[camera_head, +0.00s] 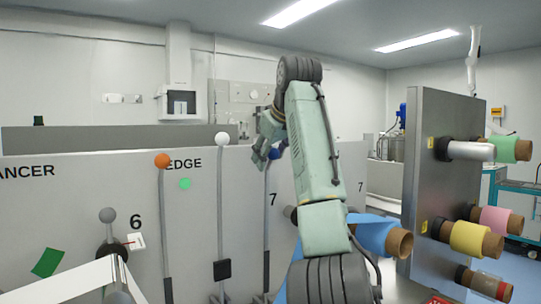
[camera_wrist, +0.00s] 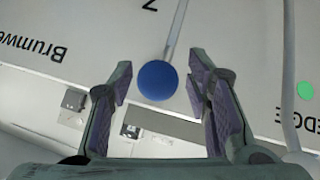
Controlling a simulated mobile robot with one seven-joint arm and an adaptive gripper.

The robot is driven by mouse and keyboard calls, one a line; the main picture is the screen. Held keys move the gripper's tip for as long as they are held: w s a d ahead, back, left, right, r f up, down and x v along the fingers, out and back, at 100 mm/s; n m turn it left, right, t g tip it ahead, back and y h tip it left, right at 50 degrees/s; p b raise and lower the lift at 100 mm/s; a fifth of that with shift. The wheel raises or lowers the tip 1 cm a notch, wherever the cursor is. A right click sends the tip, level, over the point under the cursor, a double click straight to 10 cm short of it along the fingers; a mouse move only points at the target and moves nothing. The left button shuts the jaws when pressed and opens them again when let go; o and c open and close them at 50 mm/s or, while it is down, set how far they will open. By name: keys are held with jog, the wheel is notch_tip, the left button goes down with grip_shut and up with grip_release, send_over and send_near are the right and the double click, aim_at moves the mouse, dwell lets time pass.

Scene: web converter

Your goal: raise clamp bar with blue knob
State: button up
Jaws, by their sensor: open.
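The blue knob (camera_wrist: 157,80) shows in the wrist view between the two fingers of my gripper (camera_wrist: 160,66), with a gap on each side. The fingers are open and hold nothing. The grey clamp bar (camera_wrist: 177,30) runs from the knob toward the top of that view. In the head view my gripper (camera_head: 264,152) is at the top of this bar (camera_head: 267,215), and a little of the blue knob (camera_head: 275,154) shows, partly hidden by my gripper and arm.
To the left stand a bar with a white knob (camera_head: 222,139) and one with an orange knob (camera_head: 162,160). A grey-knobbed lever (camera_head: 107,215) is further left. A grey panel (camera_head: 428,130) with coloured rolls stands at the right.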

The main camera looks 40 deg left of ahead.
jog(key=v, duration=1.2)
jog(key=shift+f, duration=0.1)
dwell(0.5)
